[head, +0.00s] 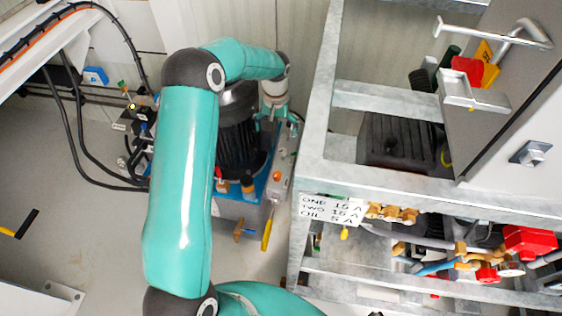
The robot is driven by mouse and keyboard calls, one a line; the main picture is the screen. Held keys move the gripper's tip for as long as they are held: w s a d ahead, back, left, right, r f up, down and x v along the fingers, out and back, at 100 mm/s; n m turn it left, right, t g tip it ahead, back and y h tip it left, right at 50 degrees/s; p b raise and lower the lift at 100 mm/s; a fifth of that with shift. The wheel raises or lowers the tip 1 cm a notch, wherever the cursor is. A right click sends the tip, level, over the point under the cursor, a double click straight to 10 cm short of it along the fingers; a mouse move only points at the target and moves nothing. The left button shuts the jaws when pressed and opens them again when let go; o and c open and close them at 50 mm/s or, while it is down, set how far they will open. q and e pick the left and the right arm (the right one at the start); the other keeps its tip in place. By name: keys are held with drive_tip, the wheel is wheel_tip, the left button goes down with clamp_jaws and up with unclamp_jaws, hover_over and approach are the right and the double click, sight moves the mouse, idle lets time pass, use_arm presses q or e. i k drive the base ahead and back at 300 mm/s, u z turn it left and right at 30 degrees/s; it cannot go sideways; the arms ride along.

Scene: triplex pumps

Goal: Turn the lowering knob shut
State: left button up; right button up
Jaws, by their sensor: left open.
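My left gripper (279,121) is open, its fingers teal, pointing down beside the dark motor of a small hydraulic unit. The motor (238,140) stands on the unit's blue top (262,183), partly behind my left arm. A grey block (277,182) on the unit's right side carries a small orange-red knob (277,176), below my gripper and apart from it. I cannot tell for sure whether this is the lowering knob. What lies between my fingertips is too small to make out. My right gripper is not in view.
A yellow-handled lever (266,231) hangs at the unit's front right. Black hoses (78,140) run at the left. The floor (95,235) at left is mostly clear.

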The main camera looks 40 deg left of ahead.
sight(276, 174)
drive_tip(key=u, duration=0.05)
drive_tip(key=k, duration=1)
drive_tip(key=z, duration=0.05)
